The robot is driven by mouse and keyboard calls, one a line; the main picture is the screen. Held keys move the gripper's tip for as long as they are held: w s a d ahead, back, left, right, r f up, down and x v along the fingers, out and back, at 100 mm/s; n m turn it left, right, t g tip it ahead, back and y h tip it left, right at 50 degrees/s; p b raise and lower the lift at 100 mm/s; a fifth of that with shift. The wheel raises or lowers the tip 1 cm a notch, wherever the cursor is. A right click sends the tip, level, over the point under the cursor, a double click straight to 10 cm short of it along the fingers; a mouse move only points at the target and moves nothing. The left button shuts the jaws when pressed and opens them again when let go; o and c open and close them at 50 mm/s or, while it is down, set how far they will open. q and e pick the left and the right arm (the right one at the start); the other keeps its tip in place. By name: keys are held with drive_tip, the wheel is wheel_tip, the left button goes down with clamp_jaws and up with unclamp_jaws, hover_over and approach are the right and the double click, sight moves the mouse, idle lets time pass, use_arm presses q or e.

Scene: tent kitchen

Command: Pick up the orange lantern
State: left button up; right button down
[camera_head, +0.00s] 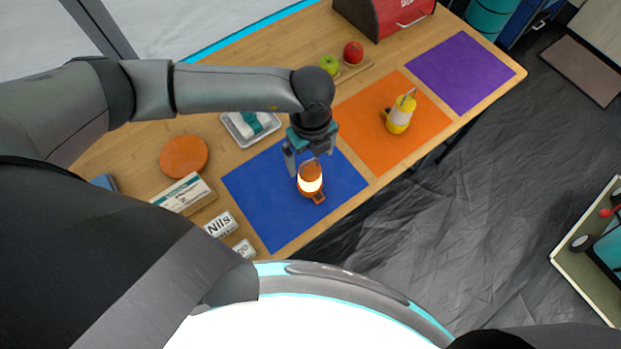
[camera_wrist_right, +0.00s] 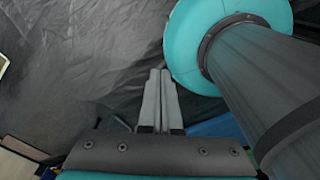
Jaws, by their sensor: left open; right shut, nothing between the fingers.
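The orange lantern (camera_head: 310,180) with a glowing middle stands on the blue mat (camera_head: 260,205) on the wooden table. My left gripper (camera_head: 306,164) is open right over the lantern, its fingers pointing down at the lantern's top. Whether the fingers touch the lantern cannot be told. My right gripper (camera_wrist_right: 158,100) shows only in the right wrist view; its fingers are shut together with nothing between them, over the dark floor.
Apples (camera_head: 353,52) sit behind.

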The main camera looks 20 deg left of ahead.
sight(310, 169)
use_arm(q)
wheel_tip(310, 169, down, 8)
drive_tip(key=shift+f+b, duration=0.15)
drive_tip(key=shift+b, duration=0.45)
clamp_jaws()
idle(0.7)
